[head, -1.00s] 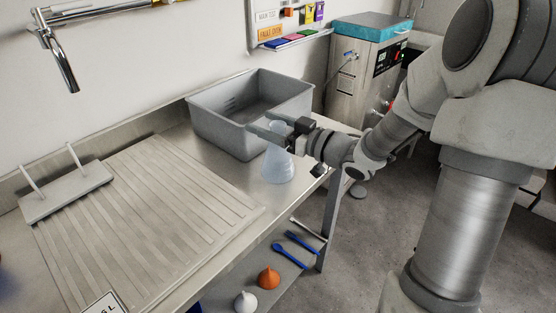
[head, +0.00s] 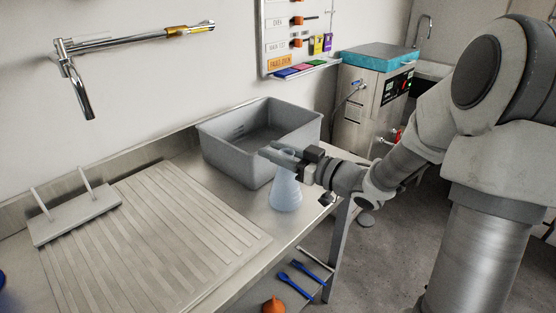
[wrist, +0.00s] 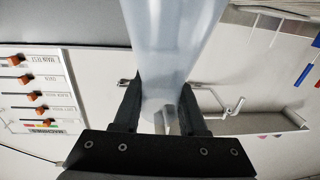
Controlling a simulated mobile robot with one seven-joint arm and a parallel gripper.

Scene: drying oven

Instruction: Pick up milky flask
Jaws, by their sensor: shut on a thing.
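The milky flask (head: 285,193) is a translucent, pale blue-white cone with a narrow neck. It is upright at the right end of the steel bench, in front of the grey tub. My gripper (head: 282,152) reaches in from the right and is shut on the flask's neck. In the wrist view the flask (wrist: 172,40) fills the top middle, and its neck runs down between the two dark fingers of my gripper (wrist: 160,108). The fingers hide part of the neck in the head view. The flask's base appears to be at the bench surface; I cannot tell whether any gap is under it.
The grey tub (head: 222,155) stands close behind the flask. A ribbed draining board (head: 150,235) and a small rack with two pegs (head: 75,215) are to the left. Blue utensils (head: 297,287) and an orange item (head: 273,305) lie on a lower shelf. A teal-topped machine (head: 365,100) stands behind right.

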